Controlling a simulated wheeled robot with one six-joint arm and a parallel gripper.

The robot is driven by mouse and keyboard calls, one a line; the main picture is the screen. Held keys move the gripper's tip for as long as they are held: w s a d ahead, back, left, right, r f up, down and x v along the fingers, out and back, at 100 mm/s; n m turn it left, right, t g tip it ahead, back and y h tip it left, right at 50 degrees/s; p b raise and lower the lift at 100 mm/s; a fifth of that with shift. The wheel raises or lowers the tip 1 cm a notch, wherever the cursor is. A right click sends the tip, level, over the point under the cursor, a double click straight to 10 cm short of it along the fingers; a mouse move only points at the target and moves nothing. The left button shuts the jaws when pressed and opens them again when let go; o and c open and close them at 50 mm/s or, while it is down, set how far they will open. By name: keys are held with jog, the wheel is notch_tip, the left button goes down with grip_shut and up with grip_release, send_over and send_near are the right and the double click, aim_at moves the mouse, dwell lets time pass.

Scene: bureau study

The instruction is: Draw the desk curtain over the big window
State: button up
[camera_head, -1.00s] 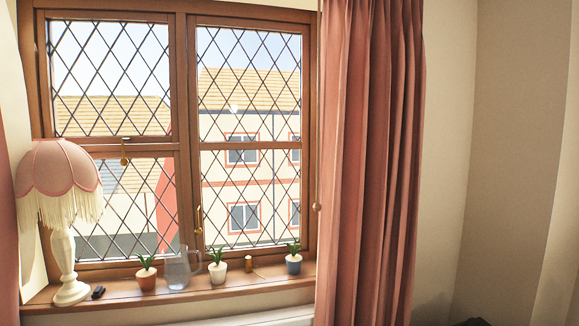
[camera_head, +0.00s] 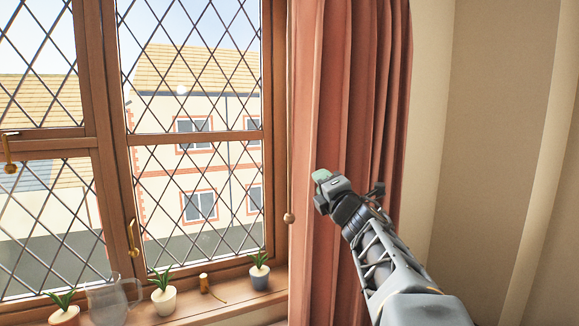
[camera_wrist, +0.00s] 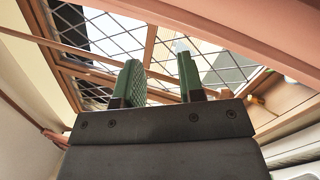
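The pink pleated curtain (camera_head: 340,100) hangs bunched at the right side of the big window (camera_head: 190,150), leaving its leaded panes uncovered. A thin cord or rod with a round wooden knob (camera_head: 289,218) hangs at the curtain's left edge. My gripper (camera_head: 322,180) is raised in front of the curtain, right of and above the knob. In the wrist view the green fingers of my gripper (camera_wrist: 160,68) are apart with nothing seen between them. A thin rod-like strip (camera_wrist: 75,50) passes behind them, and pink cloth (camera_wrist: 235,32) crosses the upper right. Whether the gripper touches cloth cannot be told.
Bare wall (camera_head: 480,130) lies to the right.

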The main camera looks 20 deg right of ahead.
jog(key=s+d+r+n+g+y+p, duration=0.1)
jog(key=s+n+g+y, duration=0.15)
jog(key=n+y, duration=0.6)
jog(key=s+d+r+n+g+y, duration=0.1)
jog(key=s+r+n+g+y, duration=0.15)
jog(key=n, duration=1.05)
jog(key=f+p+x, duration=0.1)
jog(key=p+x, duration=0.3)
jog(key=x, duration=1)
jog(key=shift+a+f+g+p, duration=0.3)
jog(key=shift+p, duration=0.1)
jog(key=shift+c, duration=0.4)
grip_shut()
